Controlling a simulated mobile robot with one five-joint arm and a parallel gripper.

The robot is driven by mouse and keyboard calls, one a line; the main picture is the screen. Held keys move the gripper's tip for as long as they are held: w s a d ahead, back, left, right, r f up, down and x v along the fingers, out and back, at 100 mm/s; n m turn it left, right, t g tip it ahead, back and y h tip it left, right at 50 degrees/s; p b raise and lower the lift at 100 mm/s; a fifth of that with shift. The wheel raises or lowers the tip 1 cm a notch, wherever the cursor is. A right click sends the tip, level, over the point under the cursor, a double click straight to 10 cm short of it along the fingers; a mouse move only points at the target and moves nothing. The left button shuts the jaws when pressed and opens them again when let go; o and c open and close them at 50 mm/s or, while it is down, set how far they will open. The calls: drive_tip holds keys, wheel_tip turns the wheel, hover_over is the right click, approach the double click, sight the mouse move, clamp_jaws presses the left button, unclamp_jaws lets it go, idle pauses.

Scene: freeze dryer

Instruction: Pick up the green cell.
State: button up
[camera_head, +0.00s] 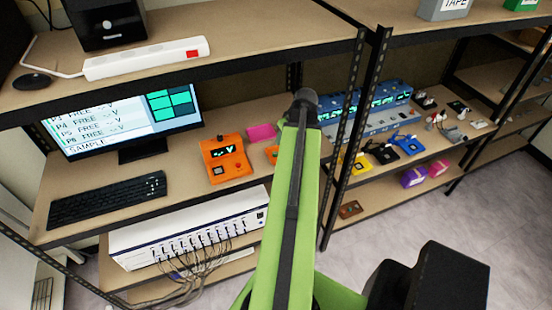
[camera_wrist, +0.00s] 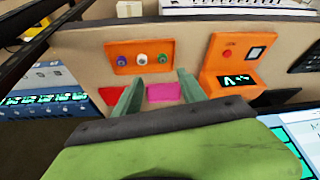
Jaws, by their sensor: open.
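In the wrist view, an orange holder (camera_wrist: 172,50) carries three small round-topped cells. In the head view, only a corner of the orange holder (camera_head: 271,153) shows; my green arm hides the rest, and the cells and fingers cannot be made out there.
An orange tester (camera_head: 226,158) stands beside the holder, with a pink pad (camera_head: 262,132) nearby. A red item (camera_wrist: 112,95) lies by the left finger. A keyboard (camera_head: 108,199) and monitor (camera_head: 125,120) stand left. A shelf post (camera_head: 355,130) and a blue instrument (camera_head: 370,108) are right.

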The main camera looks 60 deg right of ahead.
drive_tip(key=b, duration=0.6)
approach(275, 154)
drive_tip(key=f, duration=0.1)
drive_tip(key=d+f, duration=0.1)
drive_tip(key=shift+w+f, duration=0.15)
drive_tip(key=shift+f, duration=0.25)
drive_tip(key=shift+w+d+f+b, duration=0.15)
drive_tip(key=shift+w+f+b, duration=0.05)
drive_tip(key=shift+b, duration=0.2)
